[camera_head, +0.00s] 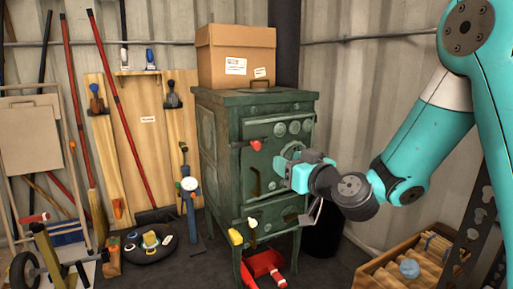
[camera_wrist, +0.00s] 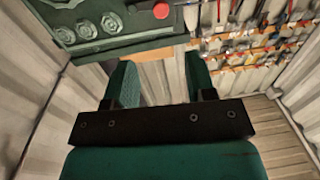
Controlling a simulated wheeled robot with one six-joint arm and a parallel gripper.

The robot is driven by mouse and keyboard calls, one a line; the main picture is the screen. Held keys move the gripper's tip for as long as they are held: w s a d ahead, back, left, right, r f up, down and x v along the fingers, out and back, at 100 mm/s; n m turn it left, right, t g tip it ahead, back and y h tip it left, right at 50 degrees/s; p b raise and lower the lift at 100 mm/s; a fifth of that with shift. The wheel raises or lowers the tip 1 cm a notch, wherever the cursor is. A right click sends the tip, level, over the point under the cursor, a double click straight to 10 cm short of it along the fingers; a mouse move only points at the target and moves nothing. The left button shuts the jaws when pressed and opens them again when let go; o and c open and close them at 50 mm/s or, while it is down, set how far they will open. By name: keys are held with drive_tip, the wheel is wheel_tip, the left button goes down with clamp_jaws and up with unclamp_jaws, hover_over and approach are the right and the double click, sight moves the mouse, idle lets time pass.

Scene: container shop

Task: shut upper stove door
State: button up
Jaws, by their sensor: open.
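The green stove (camera_head: 222,150) stands against the corrugated wall. Its upper front has a panel with round dials (camera_head: 294,127) and a red knob (camera_head: 256,146) at the left. The upper door (camera_head: 262,165) is below the dials, partly hidden by my gripper; I cannot tell how far it stands open. My gripper (camera_head: 285,168) is in front of the stove's right half. In the wrist view my gripper (camera_wrist: 162,85) has its two green fingers apart with nothing between them. There the dial panel (camera_wrist: 120,45) and red knob (camera_wrist: 161,11) lie beyond the fingertips, at the upper left.
A cardboard box (camera_head: 236,56) sits on the stove. A red object (camera_head: 264,264) is low at its front. Long-handled tools and boards lean at the left, with a black dish (camera_head: 150,246) on the floor. A wooden crate (camera_head: 372,271) is at the lower right.

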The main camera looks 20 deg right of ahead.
sight(258, 145)
drive_tip(key=p+x, duration=0.5)
drive_tip(key=x, duration=1)
drive_tip(key=shift+a, duration=0.15)
clamp_jaws()
